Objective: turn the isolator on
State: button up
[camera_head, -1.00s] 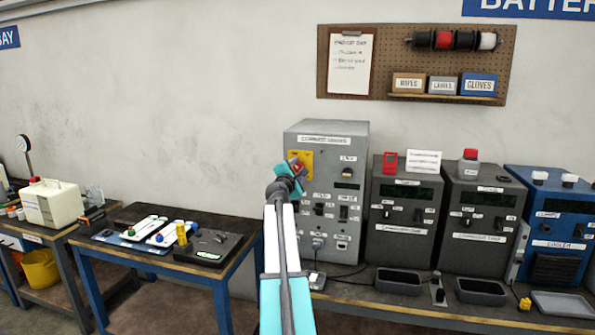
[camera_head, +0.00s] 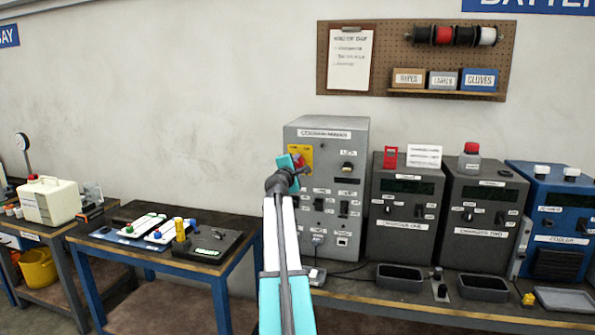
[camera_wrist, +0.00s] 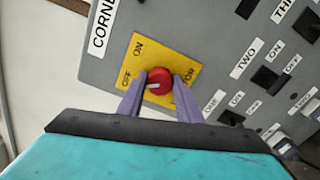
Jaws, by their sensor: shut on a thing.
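The isolator is a red round knob (camera_wrist: 159,81) on a yellow plate (camera_wrist: 183,73) marked ON and OFF. In the wrist view its white mark points left, toward the OFF lettering. The plate is on the upper left of a grey cabinet (camera_head: 353,132), where the yellow plate (camera_head: 305,154) is partly hidden by my gripper in the head view. My gripper (camera_wrist: 159,96) is shut on the red knob, with one purple finger on each side. In the wrist view the panel looks tilted.
Other labelled switches (camera_wrist: 264,79) sit right of the plate. Two grey chargers (camera_head: 405,208) and a blue cooler (camera_head: 555,223) stand to the right on the bench. A table with drone parts (camera_head: 160,229) is to the left.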

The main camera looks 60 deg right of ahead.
jog(key=m+b, duration=0.1)
jog(key=b, duration=0.1)
jog(key=m+b, duration=0.3)
jog(key=b, duration=0.1)
jog(key=shift+f+m, duration=0.3)
jog(key=m+b, duration=0.3)
jog(key=b, duration=0.1)
jog(key=shift+m, duration=0.3)
jog(key=m+b, duration=0.5)
jog(key=b, duration=0.1)
jog(key=shift+r+m+b, duration=0.2)
jog(key=shift+m+b, duration=0.65)
jog(key=shift+m, duration=0.15)
jog(key=o, duration=1)
jog(key=shift+o, duration=0.2)
jog(key=shift+a, duration=0.1)
